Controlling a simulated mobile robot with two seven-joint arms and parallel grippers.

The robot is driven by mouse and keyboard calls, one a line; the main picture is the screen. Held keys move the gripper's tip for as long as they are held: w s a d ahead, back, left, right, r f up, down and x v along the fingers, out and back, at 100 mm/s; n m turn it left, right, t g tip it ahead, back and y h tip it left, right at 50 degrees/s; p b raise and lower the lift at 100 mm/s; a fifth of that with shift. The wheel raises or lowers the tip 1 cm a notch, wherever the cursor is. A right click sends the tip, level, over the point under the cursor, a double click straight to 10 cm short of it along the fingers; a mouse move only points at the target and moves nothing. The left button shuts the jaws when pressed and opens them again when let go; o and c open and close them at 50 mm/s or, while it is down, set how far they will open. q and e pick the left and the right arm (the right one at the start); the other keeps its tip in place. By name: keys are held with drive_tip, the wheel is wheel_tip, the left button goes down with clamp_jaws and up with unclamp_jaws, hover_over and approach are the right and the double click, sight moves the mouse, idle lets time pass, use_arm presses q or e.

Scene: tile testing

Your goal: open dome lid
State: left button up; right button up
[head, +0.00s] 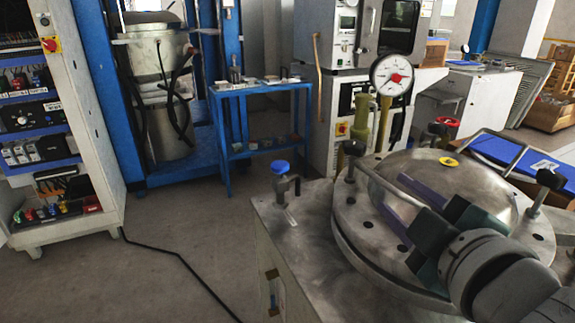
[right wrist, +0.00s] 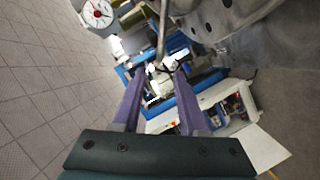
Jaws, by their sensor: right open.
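The dome lid (head: 478,178) is a round grey metal cover, closed on a flanged vessel (head: 345,235) at the right of the head view. A bent metal bar handle (head: 368,178) rises at the lid's left side; it also shows in the right wrist view (right wrist: 162,38). My right gripper (head: 390,188) has purple fingers and is open over the left part of the lid. In the right wrist view the bar's end lies near the gap between the fingertips (right wrist: 160,70); I cannot tell if they touch. The gripper hides part of the lid. My left gripper is out of view.
A pressure gauge (head: 392,75) stands behind the lid. A blue-topped valve (head: 281,180) sits at the bench's left corner. Black clamp knobs (head: 548,180) stand on the flange. A blue side table (head: 262,92) and a control cabinet (head: 60,120) are farther back. The floor at left is clear except a cable.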

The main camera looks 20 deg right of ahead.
sight(379, 181)
drive_tip(key=b+x, duration=0.1)
drive_tip(key=x, duration=0.7)
drive_tip(key=shift+w+d, duration=0.1)
clamp_jaws()
idle(1.2)
